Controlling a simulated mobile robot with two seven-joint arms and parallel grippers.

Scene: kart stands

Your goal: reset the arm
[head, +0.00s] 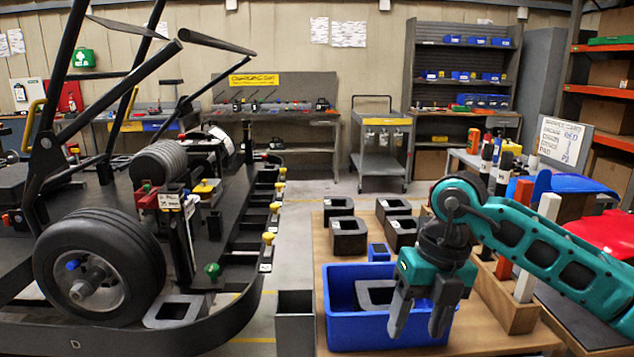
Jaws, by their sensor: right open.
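My right arm comes in from the right. Its gripper (421,318) points down over the front right part of a blue bin (345,332) on a wooden table. The jaws are apart, with nothing held between them. A grey block-like part (375,290) lies in the bin, partly hidden behind the gripper. My left gripper does not show.
Several black blocks (348,237) and a small blue box (378,251) stand behind the bin. A wooden holder (512,312) with upright bars is at the right. The kart (120,333) with its wheel (98,268) fills the left. A trolley (381,145) stands behind on open floor.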

